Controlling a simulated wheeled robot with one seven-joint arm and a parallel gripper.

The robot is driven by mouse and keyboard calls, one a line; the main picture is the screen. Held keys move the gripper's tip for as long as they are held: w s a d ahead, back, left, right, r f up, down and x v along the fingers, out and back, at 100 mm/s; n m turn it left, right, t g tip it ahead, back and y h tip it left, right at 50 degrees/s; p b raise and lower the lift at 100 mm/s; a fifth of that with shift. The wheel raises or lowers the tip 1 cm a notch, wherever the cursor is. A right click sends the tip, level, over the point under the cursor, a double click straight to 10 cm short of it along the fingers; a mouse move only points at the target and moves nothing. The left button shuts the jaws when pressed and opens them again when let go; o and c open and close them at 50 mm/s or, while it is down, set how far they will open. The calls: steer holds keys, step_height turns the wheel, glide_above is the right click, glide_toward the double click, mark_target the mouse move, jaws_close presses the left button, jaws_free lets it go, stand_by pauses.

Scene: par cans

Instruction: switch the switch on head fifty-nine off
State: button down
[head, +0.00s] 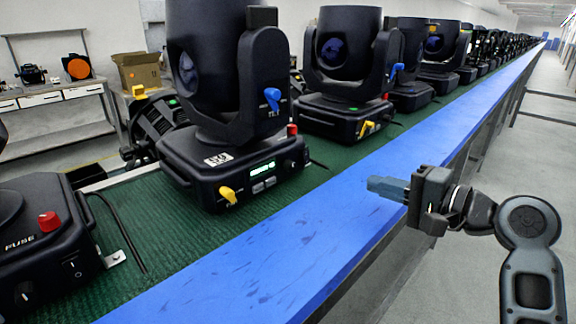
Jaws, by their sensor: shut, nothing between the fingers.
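A black moving head (235,165) stands on the green belt in the middle left. Its base has a white label (217,159), too small to read surely. The base also shows a yellow lever (229,194), a lit green display (262,168) and a red cap (292,129). A blue lever (271,97) is on its yoke. I cannot make out a rocker switch on this head; its far sides are hidden. My gripper (370,187) is shut and empty, over the blue rail, to the right of this head and apart from it.
A blue rail (300,245) edges the green belt (175,255). Another head's base (40,240), marked FUSE, has a rocker switch (72,267) at lower left. More heads, the nearest one behind (345,113), recede along the belt. The grey floor (540,150) at right is clear.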

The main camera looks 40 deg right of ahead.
mark_target(306, 164)
steer(key=shift+w+a+r, duration=0.1)
steer(key=shift+w+a, duration=0.1)
steer(key=shift+w, duration=0.05)
steer(key=w, duration=0.4)
steer(key=w+f, duration=0.1)
steer(key=w, duration=0.4)
steer(key=w+f+p, duration=0.1)
steer(key=w, duration=0.4)
steer(key=shift+a, duration=0.3)
steer(key=shift+s, duration=0.1)
steer(key=shift+w+p, duration=0.3)
steer(key=shift+p, duration=0.1)
steer(key=shift+s+f, duration=0.1)
steer(key=shift+f, duration=0.05)
steer(key=shift+b, duration=0.35)
